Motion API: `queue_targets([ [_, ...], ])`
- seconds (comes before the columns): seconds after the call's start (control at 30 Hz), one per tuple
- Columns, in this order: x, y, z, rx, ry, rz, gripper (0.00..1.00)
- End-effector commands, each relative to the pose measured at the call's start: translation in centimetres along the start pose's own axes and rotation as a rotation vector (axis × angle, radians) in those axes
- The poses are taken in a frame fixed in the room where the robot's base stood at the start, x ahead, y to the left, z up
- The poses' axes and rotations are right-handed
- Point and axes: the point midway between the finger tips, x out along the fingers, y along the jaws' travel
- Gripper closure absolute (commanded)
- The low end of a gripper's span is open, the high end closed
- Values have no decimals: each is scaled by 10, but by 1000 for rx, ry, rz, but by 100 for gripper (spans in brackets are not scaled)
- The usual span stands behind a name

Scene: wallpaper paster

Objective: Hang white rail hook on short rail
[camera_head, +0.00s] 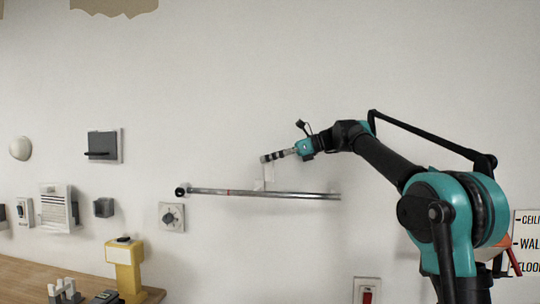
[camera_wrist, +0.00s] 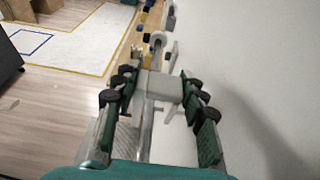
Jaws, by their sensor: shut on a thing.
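The short rail (camera_head: 225,192) is a thin metal bar on the white wall, running nearly level, with a dark round end at its left. My gripper (camera_head: 268,158) is just above the middle of the rail. In the wrist view, its green fingers with black pads (camera_wrist: 160,92) are shut on the white rail hook (camera_wrist: 158,86). In the head view, the pale hook (camera_head: 269,173) hangs below the fingertips and reaches down close to the rail. It blends with the wall, so I cannot tell whether it touches or sits over the bar.
A dial plate (camera_head: 172,217) is on the wall below the rail's left end. A yellow device (camera_head: 125,262) stands on the wooden bench (camera_head: 35,272) at lower left. A red switch (camera_head: 367,293) is low on the wall.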

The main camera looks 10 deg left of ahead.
Motion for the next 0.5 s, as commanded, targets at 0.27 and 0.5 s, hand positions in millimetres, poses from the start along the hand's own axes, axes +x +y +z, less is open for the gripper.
queue_targets([
  [0.27, 7, 0, -24, 0, 0, 0, 76],
  [0.5, 11, 0, -37, 0, 0, 0, 76],
])
